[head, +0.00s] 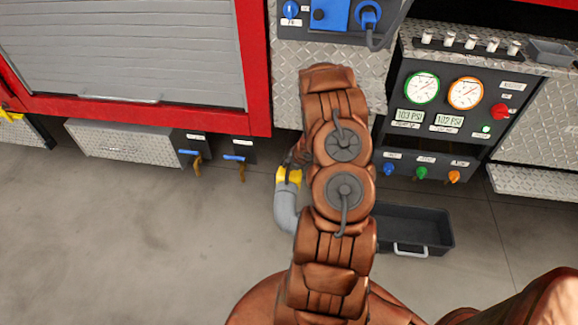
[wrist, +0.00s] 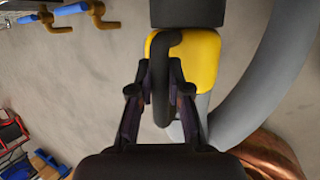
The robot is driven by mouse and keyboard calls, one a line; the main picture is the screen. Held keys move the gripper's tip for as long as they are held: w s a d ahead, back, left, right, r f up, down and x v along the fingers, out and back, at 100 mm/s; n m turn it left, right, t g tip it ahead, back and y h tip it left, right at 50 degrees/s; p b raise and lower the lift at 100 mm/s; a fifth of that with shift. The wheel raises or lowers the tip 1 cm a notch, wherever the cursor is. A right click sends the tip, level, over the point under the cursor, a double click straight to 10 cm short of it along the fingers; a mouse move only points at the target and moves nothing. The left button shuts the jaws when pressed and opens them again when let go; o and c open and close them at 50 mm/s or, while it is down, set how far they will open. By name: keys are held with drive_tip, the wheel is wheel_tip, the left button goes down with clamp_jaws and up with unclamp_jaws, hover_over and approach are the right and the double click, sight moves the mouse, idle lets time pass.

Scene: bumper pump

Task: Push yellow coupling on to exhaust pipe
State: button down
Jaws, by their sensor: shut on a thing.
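The yellow coupling (head: 289,176) sits at the upper end of a bent grey hose (head: 286,210), left of my arm in the head view. In the wrist view the coupling (wrist: 207,58) has a black curved handle (wrist: 164,62), and the grey hose (wrist: 275,75) curves away on the right. My gripper (wrist: 160,92) is shut on this handle, with a finger on each side. A dark cylindrical part (wrist: 187,12) lies against the coupling's far end; I cannot tell whether it is the exhaust pipe. In the head view my arm hides most of my gripper.
Two valves with blue handles (head: 234,157) hang under the truck side, left of the coupling. A gauge panel (head: 445,100) is at the right. A black open bin (head: 415,228) stands on the floor right of my arm. The floor at left is clear.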

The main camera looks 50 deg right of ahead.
drive_tip(key=shift+w+r, duration=0.1)
drive_tip(key=c, duration=1)
unclamp_jaws()
drive_tip(key=shift+c, duration=0.2)
drive_tip(key=shift+s+d+r, duration=0.1)
drive_tip(key=shift+s+r, duration=0.1)
drive_tip(key=shift+r, duration=0.2)
drive_tip(key=v, duration=1.1)
drive_tip(key=shift+s, duration=0.1)
